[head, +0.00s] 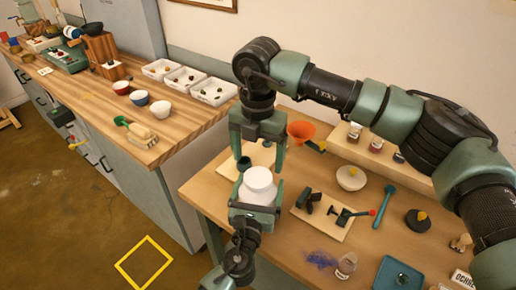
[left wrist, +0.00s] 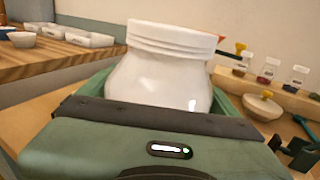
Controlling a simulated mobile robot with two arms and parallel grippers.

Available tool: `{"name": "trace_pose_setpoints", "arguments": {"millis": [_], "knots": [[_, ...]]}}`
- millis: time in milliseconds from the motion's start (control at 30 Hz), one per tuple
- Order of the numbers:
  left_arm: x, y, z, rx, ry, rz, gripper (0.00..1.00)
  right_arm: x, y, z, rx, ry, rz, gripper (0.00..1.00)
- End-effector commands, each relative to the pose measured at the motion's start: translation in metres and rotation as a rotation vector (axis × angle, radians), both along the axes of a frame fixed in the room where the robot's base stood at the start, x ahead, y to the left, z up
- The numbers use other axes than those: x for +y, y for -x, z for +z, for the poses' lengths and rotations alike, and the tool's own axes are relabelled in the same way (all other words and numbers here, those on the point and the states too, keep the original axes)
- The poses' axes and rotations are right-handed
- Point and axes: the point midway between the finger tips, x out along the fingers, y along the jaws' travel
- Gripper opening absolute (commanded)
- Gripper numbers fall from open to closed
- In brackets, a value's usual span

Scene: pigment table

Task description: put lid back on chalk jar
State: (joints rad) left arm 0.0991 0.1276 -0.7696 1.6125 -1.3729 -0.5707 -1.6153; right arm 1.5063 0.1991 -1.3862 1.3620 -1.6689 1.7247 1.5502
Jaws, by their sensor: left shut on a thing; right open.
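The white chalk jar (head: 256,190) stands upright, held by my left gripper (head: 255,197), which is shut around its body. In the left wrist view the jar (left wrist: 160,82) rises above the green palm. A white, ridged lid (head: 258,178) appears to sit level on the jar's top; it also shows in the left wrist view (left wrist: 175,38). I cannot tell how firmly it is seated. My right gripper (head: 258,159) points down just above the jar, open and empty, with its fingers spread to either side of the lid.
An orange funnel (head: 301,131), a pale bowl (head: 351,179), a teal pestle-like tool (head: 385,205), a dark round piece (head: 417,222) and a teal tray (head: 398,276) stand on the table to the right. A wooden counter (head: 185,128) with white trays lies left.

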Motion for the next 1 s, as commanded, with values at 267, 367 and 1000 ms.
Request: {"name": "trace_pose_setpoints", "arguments": {"millis": [267,367,1000], "knots": [[0.0,0.001,-0.002,0.003,-0.001,-0.001,0.0,0.0,0.0,0.005,0.0,0.001,0.623,0.83],[0.0,0.001,-0.002,0.003,-0.001,-0.001,0.0,0.0,0.0,0.006,0.0,0.001,0.849,0.83],[0.0,0.001,-0.002,0.003,-0.001,0.0,0.0,-0.001,0.0,0.017,0.0,0.0,2.295,0.83]]}}
